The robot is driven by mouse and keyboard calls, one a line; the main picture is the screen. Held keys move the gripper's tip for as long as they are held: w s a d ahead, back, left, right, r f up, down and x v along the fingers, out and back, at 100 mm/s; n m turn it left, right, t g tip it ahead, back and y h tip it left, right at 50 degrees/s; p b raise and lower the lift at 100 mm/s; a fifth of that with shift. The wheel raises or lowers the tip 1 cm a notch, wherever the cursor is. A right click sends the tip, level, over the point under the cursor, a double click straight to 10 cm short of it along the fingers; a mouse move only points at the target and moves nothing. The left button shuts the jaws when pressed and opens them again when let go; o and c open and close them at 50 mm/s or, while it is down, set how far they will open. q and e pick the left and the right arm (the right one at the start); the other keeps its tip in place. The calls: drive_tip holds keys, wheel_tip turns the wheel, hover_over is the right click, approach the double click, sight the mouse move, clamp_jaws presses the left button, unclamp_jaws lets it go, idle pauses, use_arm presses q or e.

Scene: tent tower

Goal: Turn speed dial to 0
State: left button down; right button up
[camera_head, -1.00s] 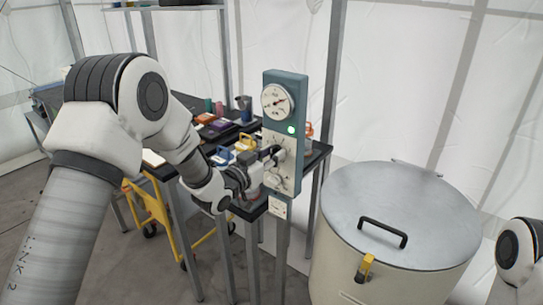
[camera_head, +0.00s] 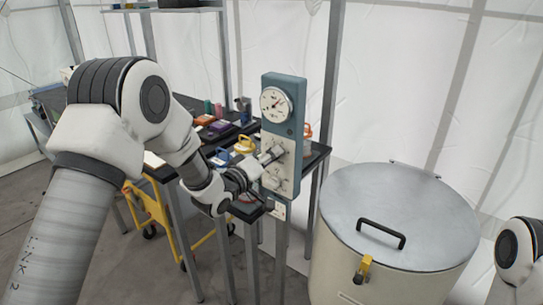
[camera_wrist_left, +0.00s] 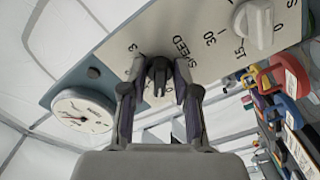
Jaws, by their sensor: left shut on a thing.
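The blue-grey control panel (camera_head: 270,134) stands on a post in the head view, with its white dial plate (camera_wrist_left: 205,45) close up in the left wrist view. My left gripper (camera_wrist_left: 160,78) is shut on the speed dial (camera_wrist_left: 159,68), a dark knob beside the word SPEED. The fingers hide most of the knob and its scale, with a 3 showing; I cannot read its setting. In the head view the left gripper (camera_head: 272,153) reaches the panel from the left. My right gripper is out of view.
A round gauge (camera_head: 276,104) sits at the panel top. A second, white knob (camera_wrist_left: 254,22) marked 0, 15, 30 is beside the speed dial. A lidded drum (camera_head: 398,210) stands right. A dark table (camera_head: 318,150) with coloured items is behind.

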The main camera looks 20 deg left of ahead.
use_arm(q)
drive_tip(key=shift+w+a+r+n+p, duration=0.1)
drive_tip(key=shift+r+n+p, duration=0.1)
drive_tip(key=shift+n, duration=0.9)
drive_tip(key=shift+r+n+p, duration=0.1)
drive_tip(key=shift+n+p, duration=0.05)
drive_tip(key=shift+n, duration=0.95)
drive_tip(key=c, duration=1.2)
unclamp_jaws()
drive_tip(key=shift+a+f, duration=0.1)
drive_tip(key=shift+a, duration=0.05)
drive_tip(key=shift+f, duration=0.1)
